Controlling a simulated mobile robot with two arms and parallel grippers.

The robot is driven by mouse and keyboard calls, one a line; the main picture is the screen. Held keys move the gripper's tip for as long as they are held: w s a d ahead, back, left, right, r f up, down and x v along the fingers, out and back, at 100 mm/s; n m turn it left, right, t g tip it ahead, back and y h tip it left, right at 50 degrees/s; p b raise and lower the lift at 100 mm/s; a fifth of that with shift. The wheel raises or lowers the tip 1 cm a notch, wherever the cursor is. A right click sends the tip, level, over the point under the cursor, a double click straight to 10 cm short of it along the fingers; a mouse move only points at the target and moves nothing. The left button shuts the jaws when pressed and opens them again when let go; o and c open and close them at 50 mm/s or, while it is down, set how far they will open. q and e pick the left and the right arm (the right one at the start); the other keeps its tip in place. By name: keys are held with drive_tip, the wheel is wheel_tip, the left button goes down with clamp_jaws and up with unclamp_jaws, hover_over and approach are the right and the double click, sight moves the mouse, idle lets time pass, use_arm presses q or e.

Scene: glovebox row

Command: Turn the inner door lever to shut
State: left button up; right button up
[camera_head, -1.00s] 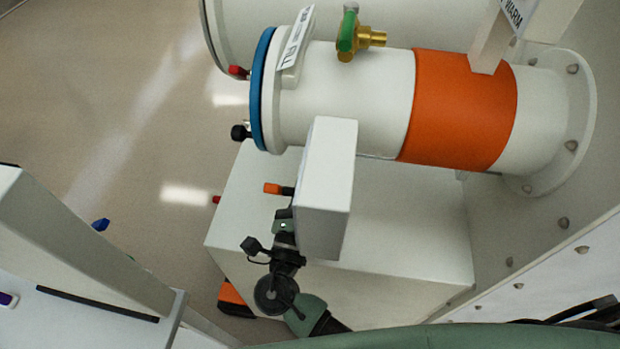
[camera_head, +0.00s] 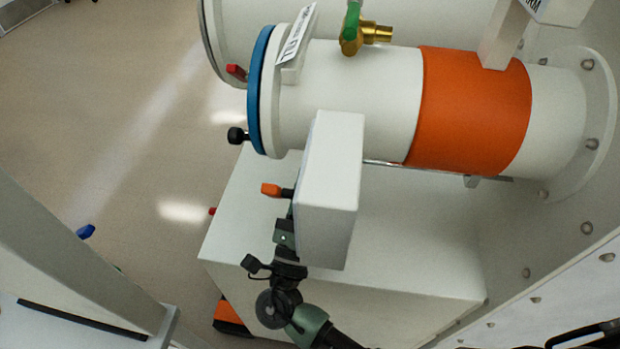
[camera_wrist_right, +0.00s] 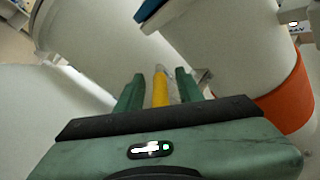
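A yellow bar, which looks like a lever (camera_wrist_right: 160,88), stands between the two green fingers of my right gripper (camera_wrist_right: 160,80) in the right wrist view. The fingers are open, one on each side, with a small gap to the bar. Its far end is near a pale fitting that I cannot make out. In the head view my right wrist comes up from the bottom beside the white box (camera_head: 332,190); the fingertips are not clear there. An orange-tipped handle (camera_head: 271,190) sticks out left of the box. My left gripper is not in view.
The white antechamber tube (camera_head: 350,95) with an orange band (camera_head: 470,110) and blue rim (camera_head: 257,95) lies above the box. A brass valve (camera_head: 352,36) is on top. A black knob (camera_head: 237,135) sticks out left. Open floor (camera_head: 130,110) lies to the left.

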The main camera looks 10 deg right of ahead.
drive_tip(key=shift+s+a+f, duration=0.1)
drive_tip(key=shift+s+f, duration=0.2)
drive_tip(key=b+v, duration=0.2)
drive_tip(key=v, duration=0.3)
drive_tip(key=shift+s+a+f, duration=0.1)
drive_tip(key=shift+s+a, duration=0.05)
drive_tip(key=shift+s, duration=0.1)
drive_tip(key=shift+s+a+f, duration=0.25)
drive_tip(key=shift+s, duration=0.35)
